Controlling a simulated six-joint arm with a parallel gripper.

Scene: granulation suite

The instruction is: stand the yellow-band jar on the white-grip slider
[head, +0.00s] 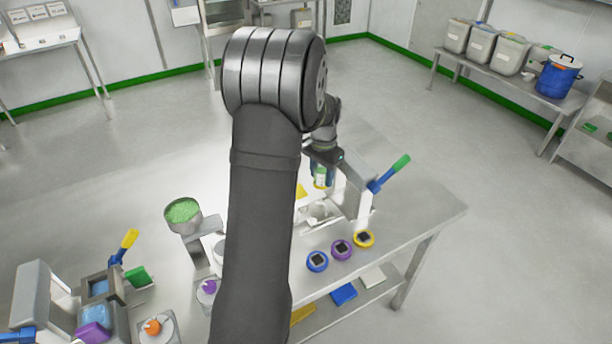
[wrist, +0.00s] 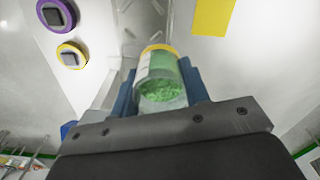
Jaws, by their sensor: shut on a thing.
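The yellow-band jar (wrist: 160,80) is clear, with green granules inside and a yellow band at its far end in the wrist view. My gripper (wrist: 158,85) is shut on it, with a blue finger on each side. In the head view the jar (head: 320,178) hangs beneath my gripper (head: 321,172), above the bench's metal fixture. A pale, whitish part (head: 318,211) lies below the jar in that fixture. I cannot tell whether it is the white-grip slider; no white grip shows clearly. My arm hides part of the bench.
A lever with a green grip (head: 400,167) stands just right of the jar. Blue (head: 317,261), purple (head: 342,249) and yellow (head: 364,239) round pieces lie in front. A bowl of green granules (head: 183,212) stands left of my arm. The bench's right end is clear.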

